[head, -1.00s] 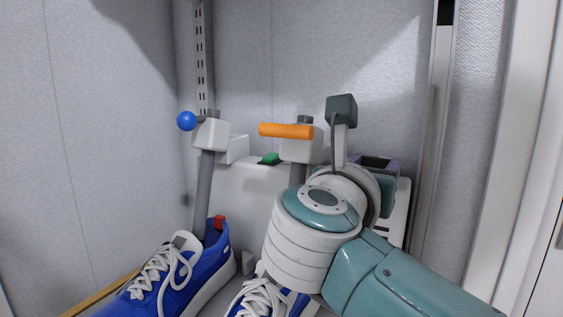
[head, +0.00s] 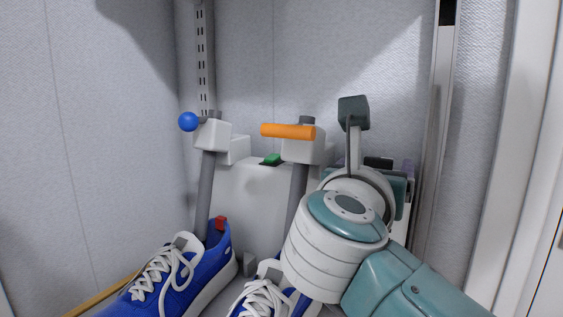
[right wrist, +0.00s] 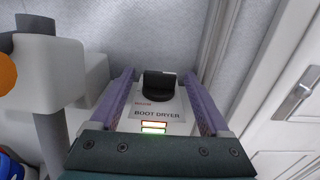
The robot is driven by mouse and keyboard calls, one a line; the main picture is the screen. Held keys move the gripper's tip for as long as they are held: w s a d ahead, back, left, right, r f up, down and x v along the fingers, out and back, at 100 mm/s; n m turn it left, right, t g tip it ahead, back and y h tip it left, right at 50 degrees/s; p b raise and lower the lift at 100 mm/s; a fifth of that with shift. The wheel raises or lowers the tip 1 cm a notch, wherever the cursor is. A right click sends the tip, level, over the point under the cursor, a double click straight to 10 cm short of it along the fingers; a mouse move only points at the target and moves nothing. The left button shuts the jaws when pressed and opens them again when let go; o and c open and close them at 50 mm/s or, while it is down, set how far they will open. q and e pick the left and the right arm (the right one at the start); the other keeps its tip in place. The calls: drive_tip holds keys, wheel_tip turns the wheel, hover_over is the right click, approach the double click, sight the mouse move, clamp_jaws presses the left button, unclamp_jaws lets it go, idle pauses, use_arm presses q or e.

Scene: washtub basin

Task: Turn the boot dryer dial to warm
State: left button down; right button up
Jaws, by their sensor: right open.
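The boot dryer (head: 245,195) is a white body with grey upright tubes, against the back wall. In the right wrist view its panel (right wrist: 157,112) reads "BOOT DRYER", with small lit indicators below the label. The black dial (right wrist: 159,84) sits on this panel; its exact setting is too small to read. My right gripper (right wrist: 160,75) is open, with its purple fingers on either side of the dial. I cannot tell whether they touch it. In the head view my right wrist and arm hide most of the panel. My left gripper is not in view.
Blue shoes with white laces (head: 165,275) stand in front of the dryer. An orange handle (head: 287,131), a blue ball knob (head: 188,121) and a green switch (head: 271,159) are left of my arm. A metal post and a white door frame (head: 508,160) are at right.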

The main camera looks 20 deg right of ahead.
drive_tip(key=b+v, duration=0.1)
drive_tip(key=v, duration=0.9)
drive_tip(key=shift+b, duration=0.35)
